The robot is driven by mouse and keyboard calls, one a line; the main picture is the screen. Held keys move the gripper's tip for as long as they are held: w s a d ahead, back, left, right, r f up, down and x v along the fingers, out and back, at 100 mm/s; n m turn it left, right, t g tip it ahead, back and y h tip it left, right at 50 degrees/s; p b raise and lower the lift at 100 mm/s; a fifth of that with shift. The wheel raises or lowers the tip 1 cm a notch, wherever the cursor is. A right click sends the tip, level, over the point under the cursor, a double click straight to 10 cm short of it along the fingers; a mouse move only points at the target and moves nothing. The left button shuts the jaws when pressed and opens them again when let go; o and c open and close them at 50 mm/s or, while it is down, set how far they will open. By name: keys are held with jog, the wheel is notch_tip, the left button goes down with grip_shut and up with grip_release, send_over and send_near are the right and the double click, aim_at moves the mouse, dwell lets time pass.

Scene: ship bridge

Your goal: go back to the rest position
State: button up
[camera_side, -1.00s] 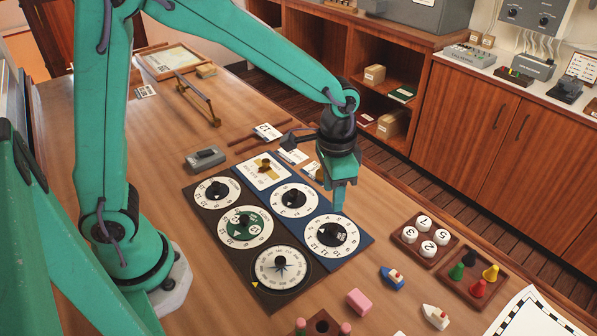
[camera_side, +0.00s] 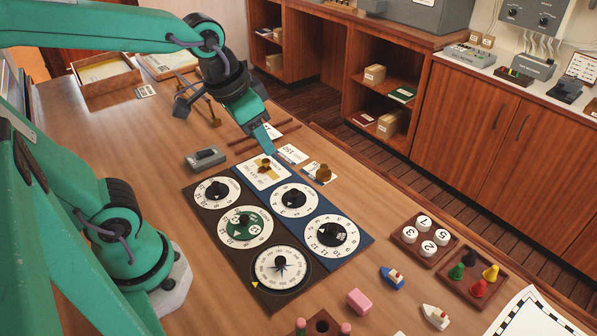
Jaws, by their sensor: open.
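My gripper (camera_side: 266,143) hangs in the air over the far end of the dial board, above the cards. It is apart from the dials, and I see nothing held in it. The dial board (camera_side: 208,244) lies flat on the table, with several round white dials with black knobs. One dial (camera_side: 245,226) has a green centre. A brass knob (camera_side: 265,165) stands on a card at the board's far end. Another brass piece (camera_side: 323,174) stands on a card beside the board.
A grey box with a switch (camera_side: 206,158) sits left of the board. A tray of numbered discs (camera_side: 408,235), a tray of coloured pegs (camera_side: 456,288), toy boats (camera_side: 393,277) and a pink block (camera_side: 359,301) lie to the right. Cabinets (camera_side: 470,140) stand behind the table.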

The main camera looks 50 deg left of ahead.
jog(key=shift+n+t, duration=0.7)
jog(key=shift+s+a+r, duration=0.2)
jog(key=shift+s+a, duration=0.2)
jog(key=shift+s, duration=0.4)
jog(key=shift+s+a+r, duration=0.15)
jog(key=shift+s+a, duration=0.25)
jog(key=shift+s, duration=0.35)
jog(key=shift+s+a+r, duration=0.2)
jog(key=shift+s+a, duration=0.2)
jog(key=shift+s, duration=0.4)
